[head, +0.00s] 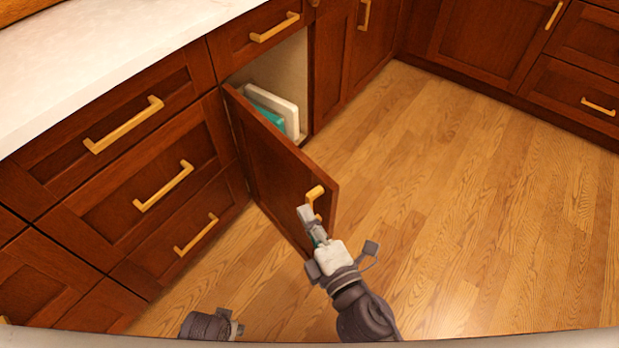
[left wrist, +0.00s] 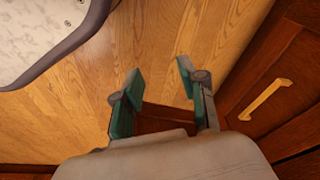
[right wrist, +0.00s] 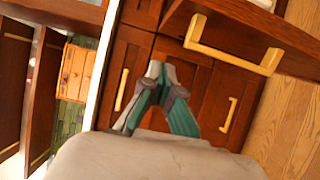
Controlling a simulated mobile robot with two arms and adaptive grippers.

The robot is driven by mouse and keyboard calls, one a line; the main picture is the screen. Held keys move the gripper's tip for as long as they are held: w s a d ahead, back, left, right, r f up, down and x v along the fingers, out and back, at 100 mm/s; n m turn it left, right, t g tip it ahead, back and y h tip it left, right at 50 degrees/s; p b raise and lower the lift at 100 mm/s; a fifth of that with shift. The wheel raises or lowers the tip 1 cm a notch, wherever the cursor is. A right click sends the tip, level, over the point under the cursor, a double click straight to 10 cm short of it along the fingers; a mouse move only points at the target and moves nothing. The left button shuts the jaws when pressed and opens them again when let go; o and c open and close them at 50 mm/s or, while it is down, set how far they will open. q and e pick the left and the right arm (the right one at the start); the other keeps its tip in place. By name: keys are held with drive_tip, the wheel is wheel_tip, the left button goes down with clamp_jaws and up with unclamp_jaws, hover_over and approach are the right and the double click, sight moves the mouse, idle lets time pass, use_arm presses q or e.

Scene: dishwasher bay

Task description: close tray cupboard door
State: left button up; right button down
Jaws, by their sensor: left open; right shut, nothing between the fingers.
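The tray cupboard door (head: 275,165) is brown wood and stands open, swung out over the floor. Its yellow handle (head: 315,192) is near the top outer corner, and it also shows large in the right wrist view (right wrist: 235,58). My right gripper (head: 307,214) is at the door's outer end, close by the handle; its fingers are shut and empty in the right wrist view (right wrist: 155,70). I cannot tell whether it touches the door. My left gripper (left wrist: 157,70) is open and empty over the floor; only part of that arm (head: 208,326) shows at the head view's bottom edge.
White and teal trays (head: 275,108) stand inside the cupboard, behind the door. Drawers with yellow handles (head: 163,187) line the left, under a pale worktop (head: 90,60). The wooden floor (head: 450,200) to the right of the door is clear.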

sight(308, 179)
use_arm(q)
drive_tip(key=shift+s+a+f+p, duration=0.1)
drive_tip(key=shift+s+f+p, duration=0.1)
drive_tip(key=shift+s+f, duration=0.35)
drive_tip(key=shift+s+f+p, duration=0.15)
drive_tip(key=shift+s+f, duration=0.1)
drive_tip(key=shift+f, duration=0.6)
drive_tip(key=shift+s+a+f+p, duration=0.1)
drive_tip(key=shift+s+f+p, duration=0.1)
drive_tip(key=shift+s+f, duration=0.35)
use_arm(e)
drive_tip(key=shift+w, duration=4.65)
use_arm(q)
drive_tip(key=shift+w+f, duration=0.1)
drive_tip(key=shift+w, duration=0.05)
